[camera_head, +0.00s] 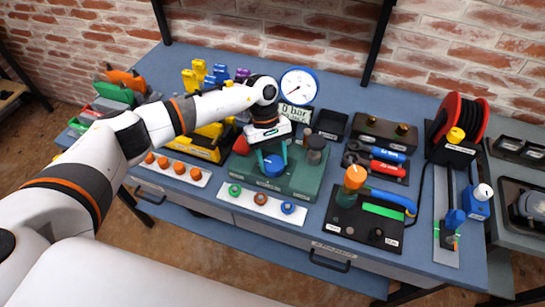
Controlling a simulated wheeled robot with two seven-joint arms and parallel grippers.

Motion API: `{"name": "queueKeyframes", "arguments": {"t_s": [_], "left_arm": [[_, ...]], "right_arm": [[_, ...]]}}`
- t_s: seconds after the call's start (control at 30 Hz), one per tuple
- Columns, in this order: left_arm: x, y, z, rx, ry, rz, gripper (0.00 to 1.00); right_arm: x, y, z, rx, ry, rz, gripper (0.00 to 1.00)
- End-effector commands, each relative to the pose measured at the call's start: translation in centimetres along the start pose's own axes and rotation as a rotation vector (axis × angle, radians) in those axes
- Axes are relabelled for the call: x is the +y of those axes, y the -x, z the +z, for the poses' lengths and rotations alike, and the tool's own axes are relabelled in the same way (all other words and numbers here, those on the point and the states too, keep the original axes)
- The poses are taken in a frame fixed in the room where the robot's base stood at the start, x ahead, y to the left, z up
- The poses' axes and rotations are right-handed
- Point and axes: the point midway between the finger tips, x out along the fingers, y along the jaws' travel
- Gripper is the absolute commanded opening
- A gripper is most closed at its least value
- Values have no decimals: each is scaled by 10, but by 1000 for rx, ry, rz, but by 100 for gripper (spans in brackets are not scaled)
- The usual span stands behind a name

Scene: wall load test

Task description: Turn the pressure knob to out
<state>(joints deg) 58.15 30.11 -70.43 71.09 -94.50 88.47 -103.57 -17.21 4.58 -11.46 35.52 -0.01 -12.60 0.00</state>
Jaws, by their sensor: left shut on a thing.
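The blue pressure knob (273,166) stands on a dark green panel (305,182) in the middle of the bench. The knob's pointer mark is too small to read. A round dial gauge (298,86) with a blue rim stands behind, above a small display reading 0 bar (295,113). A dark grey cylinder (316,148) stands right of the gripper. My right gripper is not in view.
A red part (241,145) sits left of the gripper. A white strip with several coloured rings (262,203) lies in front, and orange knobs (179,168) lie to the left. A black board with an orange-topped valve (354,177) and a red reel (461,117) stand right.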

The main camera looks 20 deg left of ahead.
Motion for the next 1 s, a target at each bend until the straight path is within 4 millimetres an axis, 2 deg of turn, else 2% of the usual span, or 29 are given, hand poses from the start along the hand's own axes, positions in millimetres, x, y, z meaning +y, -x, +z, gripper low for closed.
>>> {"name": "queueKeyframes", "arguments": {"t_s": [0.37,1.0], "left_arm": [[2,-2,2,-1,115,-48,28],[5,-2,0,-1,650,-273,28]], "right_arm": [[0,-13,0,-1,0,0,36],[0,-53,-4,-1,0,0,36]]}}
